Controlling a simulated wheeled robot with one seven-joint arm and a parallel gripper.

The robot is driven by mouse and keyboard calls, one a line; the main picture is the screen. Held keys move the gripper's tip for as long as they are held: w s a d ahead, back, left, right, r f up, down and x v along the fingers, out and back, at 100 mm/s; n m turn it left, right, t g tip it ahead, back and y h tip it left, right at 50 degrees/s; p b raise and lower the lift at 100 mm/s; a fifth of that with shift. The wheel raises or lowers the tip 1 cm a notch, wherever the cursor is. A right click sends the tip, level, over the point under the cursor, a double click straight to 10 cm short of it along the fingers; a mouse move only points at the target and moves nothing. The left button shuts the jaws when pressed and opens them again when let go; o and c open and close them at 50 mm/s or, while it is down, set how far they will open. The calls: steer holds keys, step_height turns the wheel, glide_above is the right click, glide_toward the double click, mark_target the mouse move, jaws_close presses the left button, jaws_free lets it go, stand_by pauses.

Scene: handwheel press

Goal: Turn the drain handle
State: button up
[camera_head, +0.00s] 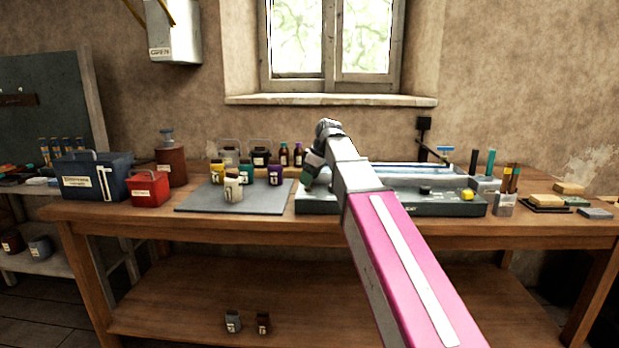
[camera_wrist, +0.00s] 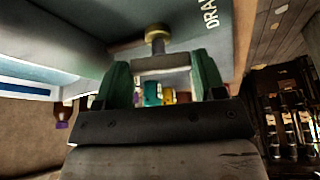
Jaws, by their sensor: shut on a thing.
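The drain handle (camera_wrist: 164,62) is a short pale crossbar on a brass stem, coming out of the grey-green side of the machine (camera_wrist: 95,30). Part of a label reading "DRA" shows beside it in the wrist view. My gripper (camera_wrist: 163,70) has its two green fingers at either end of the crossbar and is shut on it. In the head view my gripper (camera_head: 311,168) is at the left end of the machine (camera_head: 430,208) on the bench. There my gripper and arm hide the handle.
The wooden bench (camera_head: 150,212) carries a grey mat (camera_head: 205,203) with several small jars, left of the machine. A red box (camera_head: 149,189) and a blue toolbox (camera_head: 93,180) stand farther left. Sponges (camera_head: 568,188) and a tool holder (camera_head: 503,206) are at the right.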

steer(key=shift+w+n+g, duration=0.15)
steer(key=shift+n+g, duration=0.55)
steer(key=shift+n, duration=1.2)
steer(key=o, duration=0.9)
steer(key=v, duration=1)
steer(key=shift+d+r, duration=0.3)
